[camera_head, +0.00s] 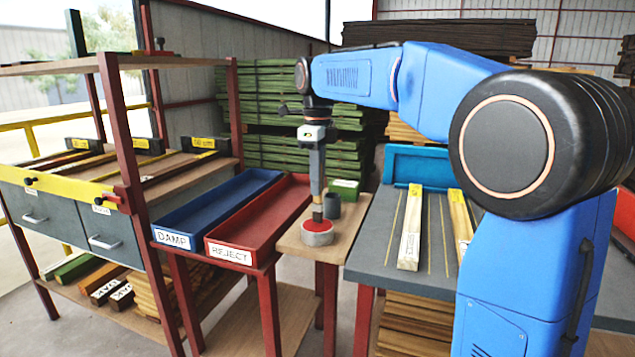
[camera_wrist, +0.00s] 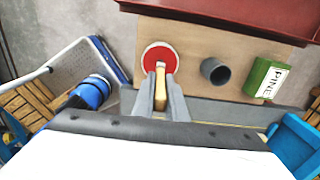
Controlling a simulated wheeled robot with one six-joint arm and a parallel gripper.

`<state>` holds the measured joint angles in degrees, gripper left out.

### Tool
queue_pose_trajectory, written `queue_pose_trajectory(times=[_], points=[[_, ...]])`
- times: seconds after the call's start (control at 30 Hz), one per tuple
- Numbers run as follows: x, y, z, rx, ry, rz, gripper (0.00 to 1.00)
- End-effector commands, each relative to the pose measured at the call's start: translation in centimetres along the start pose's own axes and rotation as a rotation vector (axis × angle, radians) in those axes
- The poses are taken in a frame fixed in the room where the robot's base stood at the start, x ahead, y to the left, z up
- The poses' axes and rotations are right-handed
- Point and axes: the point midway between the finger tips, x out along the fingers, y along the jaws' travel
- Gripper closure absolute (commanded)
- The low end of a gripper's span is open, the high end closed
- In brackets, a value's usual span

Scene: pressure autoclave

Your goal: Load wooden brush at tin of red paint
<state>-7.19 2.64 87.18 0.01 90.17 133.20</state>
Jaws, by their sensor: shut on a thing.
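The tin of red paint (camera_head: 317,239) is a short grey round tin standing near the front of a small wooden-topped stand. My gripper (camera_head: 316,185) points straight down above it, shut on the wooden brush (camera_wrist: 160,92). The brush's bristle end (camera_head: 317,216) is at the red paint surface; I cannot tell how deep it reaches. In the wrist view my fingers (camera_wrist: 160,98) clasp the pale wooden handle, and the tin's red paint (camera_wrist: 153,55) shows just beyond the handle's end.
A dark grey cup (camera_head: 333,208) and a green PINE block (camera_head: 345,188) stand behind the tin. The red REJECT tray (camera_head: 232,253) and blue DAMP tray (camera_head: 174,239) lie to the left. A grey bench (camera_head: 380,250) with wooden strips (camera_head: 410,235) is to the right.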

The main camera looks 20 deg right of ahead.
Motion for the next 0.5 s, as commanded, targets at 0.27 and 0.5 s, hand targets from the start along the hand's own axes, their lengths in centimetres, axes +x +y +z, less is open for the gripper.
queue_pose_trajectory(times=[0.27,0.5], points=[[0.12,0.0,0.0,0.0,0.0,0.0,1.0],[0.36,-0.01,0.0,0.0,0.0,0.0,1.0]])
